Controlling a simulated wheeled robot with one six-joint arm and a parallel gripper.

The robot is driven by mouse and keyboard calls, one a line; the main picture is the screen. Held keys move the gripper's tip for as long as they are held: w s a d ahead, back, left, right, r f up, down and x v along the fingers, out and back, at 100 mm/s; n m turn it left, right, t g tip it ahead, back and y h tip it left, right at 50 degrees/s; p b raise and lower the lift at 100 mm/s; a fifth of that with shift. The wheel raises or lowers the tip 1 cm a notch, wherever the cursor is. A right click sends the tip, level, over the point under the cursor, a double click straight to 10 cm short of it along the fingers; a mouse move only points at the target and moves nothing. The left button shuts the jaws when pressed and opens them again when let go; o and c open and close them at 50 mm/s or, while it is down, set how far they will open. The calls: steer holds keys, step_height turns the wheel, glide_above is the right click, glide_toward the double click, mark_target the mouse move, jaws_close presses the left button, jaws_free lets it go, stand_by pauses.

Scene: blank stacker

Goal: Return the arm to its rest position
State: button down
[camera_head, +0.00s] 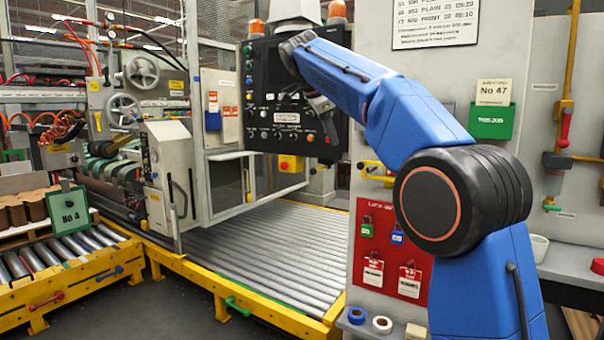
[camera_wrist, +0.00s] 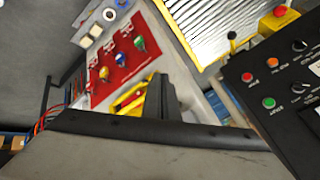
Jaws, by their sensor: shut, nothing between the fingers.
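My blue arm reaches up and to the left across the head view. My gripper (camera_head: 322,106) is at its end, dark and small in front of the black control panel (camera_head: 262,92). In the wrist view my gripper (camera_wrist: 162,98) shows as dark fingers, shut with nothing held. The panel's edge (camera_wrist: 262,128) with red, green and orange buttons is at the right of that view. I cannot tell the exact gap between gripper and panel.
A red lockout board (camera_head: 388,255) with tags hangs on the grey cabinet behind my arm; it also shows in the wrist view (camera_wrist: 108,68). A roller conveyor (camera_head: 262,245) lies below the panel. A shelf with tape rolls (camera_head: 382,324) is low beside my arm.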

steer(key=s+d+f+n+y, duration=0.1)
steer(key=s+d+f+n, duration=0.45)
steer(key=s, duration=0.55)
steer(key=s+d+f+n+y, duration=0.2)
steer(key=s+d+f+n, duration=0.4)
steer(key=s, duration=0.5)
steer(key=s+d+f+n+y, duration=0.1)
steer(key=s+f+n, duration=0.4)
steer(key=s+f, duration=2.1)
step_height(320, 180, down, 3)
steer(key=shift+d+r+g+y, duration=0.15)
steer(key=shift+d+g+y, duration=0.15)
steer(key=shift+y, duration=0.1)
